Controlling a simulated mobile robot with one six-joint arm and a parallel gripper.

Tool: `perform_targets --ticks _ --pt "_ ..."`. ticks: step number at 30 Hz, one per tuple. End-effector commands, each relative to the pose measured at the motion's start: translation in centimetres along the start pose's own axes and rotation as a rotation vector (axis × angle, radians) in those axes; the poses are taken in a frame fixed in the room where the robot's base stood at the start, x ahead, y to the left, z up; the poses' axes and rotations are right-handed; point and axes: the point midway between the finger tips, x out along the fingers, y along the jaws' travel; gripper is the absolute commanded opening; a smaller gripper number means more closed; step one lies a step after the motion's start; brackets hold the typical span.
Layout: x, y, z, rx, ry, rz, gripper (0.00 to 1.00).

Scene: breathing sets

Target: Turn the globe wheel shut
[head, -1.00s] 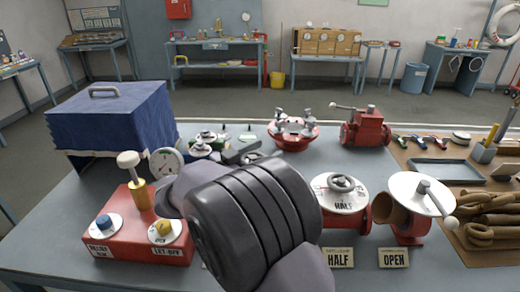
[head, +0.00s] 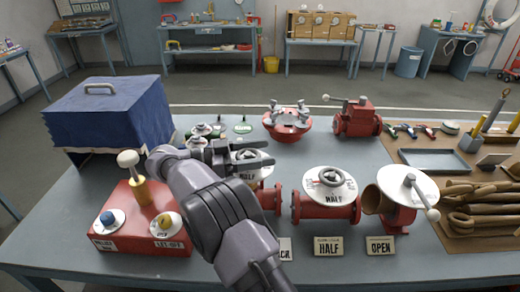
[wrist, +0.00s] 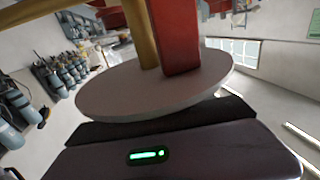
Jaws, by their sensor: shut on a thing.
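The globe valve is the leftmost of a row of red valves, its red body (head: 268,198) partly behind my arm. Its round white lettered plate (head: 247,156) shows between and behind my fingers. In the wrist view the plate (wrist: 150,92) appears as a pale disc, with a red upright (wrist: 175,35) and a brass stem (wrist: 143,35) on its far side. My gripper (head: 255,154) is at the top of this valve, shut on the globe wheel. The wheel itself is mostly hidden by my fingers and the plate.
Right of it stand a valve marked HALF (head: 330,188) and one marked OPEN (head: 410,187). A red box (head: 138,222) with knobs and a blue-covered case (head: 108,118) stand left. A grey tray (head: 433,160) lies right. Bare table shows in front.

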Motion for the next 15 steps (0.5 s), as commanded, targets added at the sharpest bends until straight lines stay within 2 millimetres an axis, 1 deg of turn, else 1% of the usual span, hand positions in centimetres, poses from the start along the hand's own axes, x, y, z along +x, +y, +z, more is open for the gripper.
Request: perform_targets --ticks 12,13,15 --pt "0.04 0.0 -0.12 0.002 0.001 0.006 0.2" --pt "0.05 0.0 -0.13 0.002 0.001 0.006 0.63" --pt "0.05 0.0 -0.12 0.002 0.001 0.006 0.76"
